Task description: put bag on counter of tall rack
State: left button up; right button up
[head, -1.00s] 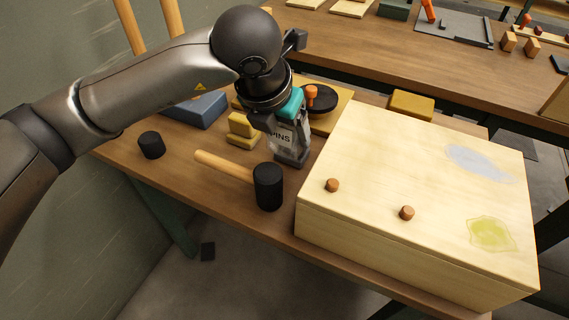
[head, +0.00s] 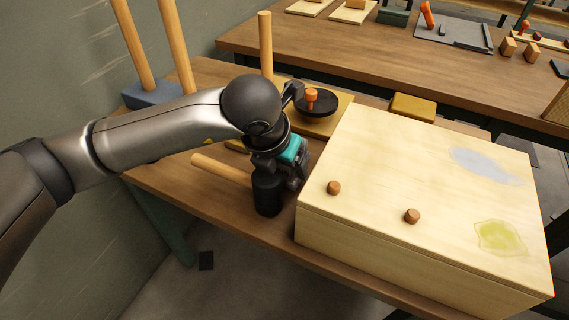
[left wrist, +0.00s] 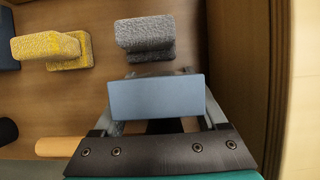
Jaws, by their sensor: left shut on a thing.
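My left gripper (head: 285,178) is low over the near table, between the black-headed mallet (head: 267,192) and the pale wooden box (head: 420,170). In the left wrist view its jaws (left wrist: 158,118) are shut on the bag, whose flat blue-grey face (left wrist: 156,97) shows between the fingers. In the head view the bag is mostly hidden by the gripper and the mallet. I cannot tell whether it touches the table. No tall rack can be made out clearly. My right gripper is not in view.
A grey foam-like block (left wrist: 145,35) and yellow blocks (left wrist: 52,47) lie just beyond the jaws. The mallet's handle (head: 220,170) points left. A blue block (head: 145,92) bears tall wooden rods. A black disc (head: 316,102) with an orange knob sits behind. A second table (head: 350,65) stands behind.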

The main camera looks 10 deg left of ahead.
pick_arm(q)
jog(key=shift+f, duration=0.1)
jog(key=o, duration=1.4)
